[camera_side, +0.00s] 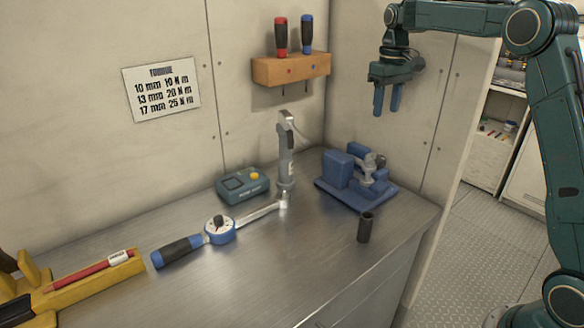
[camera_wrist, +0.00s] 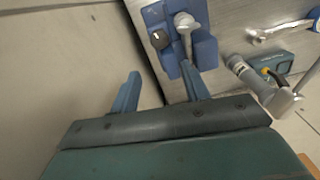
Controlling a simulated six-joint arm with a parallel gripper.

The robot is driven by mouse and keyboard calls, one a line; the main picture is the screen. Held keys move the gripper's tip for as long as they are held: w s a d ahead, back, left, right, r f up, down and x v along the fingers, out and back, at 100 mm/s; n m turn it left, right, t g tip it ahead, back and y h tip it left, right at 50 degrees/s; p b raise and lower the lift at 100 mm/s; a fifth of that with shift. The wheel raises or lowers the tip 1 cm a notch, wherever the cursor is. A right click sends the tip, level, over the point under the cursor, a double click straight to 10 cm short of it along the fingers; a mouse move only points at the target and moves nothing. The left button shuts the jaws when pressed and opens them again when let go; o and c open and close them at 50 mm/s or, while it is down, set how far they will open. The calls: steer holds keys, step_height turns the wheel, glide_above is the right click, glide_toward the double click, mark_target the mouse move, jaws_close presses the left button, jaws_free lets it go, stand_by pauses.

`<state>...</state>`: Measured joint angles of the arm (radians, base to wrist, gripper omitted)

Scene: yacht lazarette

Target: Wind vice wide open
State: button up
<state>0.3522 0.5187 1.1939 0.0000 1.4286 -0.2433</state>
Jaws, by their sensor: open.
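The blue vice (camera_side: 345,172) sits on the steel bench near its back right corner, with a grey metal screw and handle on its right side. In the wrist view the vice (camera_wrist: 205,50) is near the top, beyond my fingertips. How far its jaws stand apart is hard to tell. My gripper (camera_side: 387,99) hangs in the air above and to the right of the vice, fingers pointing down. It also shows in the wrist view (camera_wrist: 160,88), with its two blue fingers apart and nothing between them.
A dark socket (camera_side: 365,227) stands in front of the vice. A grey post (camera_side: 285,155), a teal meter (camera_side: 243,184) and a torque wrench (camera_side: 220,232) are to the left. A wooden rack (camera_side: 290,69) with two screwdrivers is on the wall. The front right of the bench is clear.

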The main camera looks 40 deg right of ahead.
mark_target(378, 157)
steer(key=shift+n, duration=0.5)
steer(key=shift+f, duration=0.1)
steer(key=shift+f, duration=6.8)
steer(key=c, duration=0.7)
